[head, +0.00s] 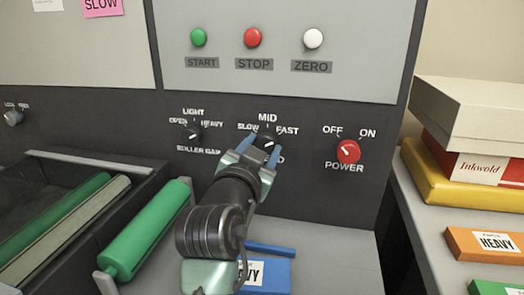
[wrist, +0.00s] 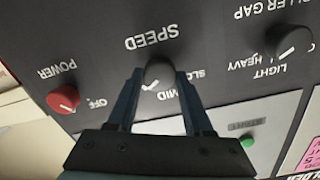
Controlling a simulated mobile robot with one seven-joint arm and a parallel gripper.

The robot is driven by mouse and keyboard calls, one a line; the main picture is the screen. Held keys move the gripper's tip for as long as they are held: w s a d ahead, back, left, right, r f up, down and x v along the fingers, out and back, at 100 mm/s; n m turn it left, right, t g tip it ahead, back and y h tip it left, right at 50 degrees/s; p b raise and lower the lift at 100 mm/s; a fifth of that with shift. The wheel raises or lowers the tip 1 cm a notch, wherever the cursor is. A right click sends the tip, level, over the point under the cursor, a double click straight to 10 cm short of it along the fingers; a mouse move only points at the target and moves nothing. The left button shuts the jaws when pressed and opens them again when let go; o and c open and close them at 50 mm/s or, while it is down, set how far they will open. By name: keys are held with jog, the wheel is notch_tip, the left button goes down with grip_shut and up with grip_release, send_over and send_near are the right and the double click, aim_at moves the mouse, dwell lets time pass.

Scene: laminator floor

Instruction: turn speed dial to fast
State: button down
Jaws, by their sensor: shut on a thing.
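The black speed dial (head: 266,141) is on the dark panel, with SLOW at its left, MID above and FAST at its right. My gripper (head: 259,148) is shut on the dial, one blue finger on each side. In the wrist view, which is upside down, the dial (wrist: 158,72) sits between the fingertips (wrist: 159,76). Its white pointer line points down-left there, away from SLOW and MID, toward the FAST side. The FAST label is hidden behind a finger in the wrist view.
The roller gap dial (head: 192,132) is to the left and the red power knob (head: 348,151) to the right. START, STOP (head: 253,38) and ZERO buttons are above. A green roller (head: 146,229) and a blue HEAVY packet (head: 266,274) lie below.

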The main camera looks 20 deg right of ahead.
dwell(0.3)
jog(key=shift+c, duration=1.5)
grip_release()
jog(key=v, duration=1.3)
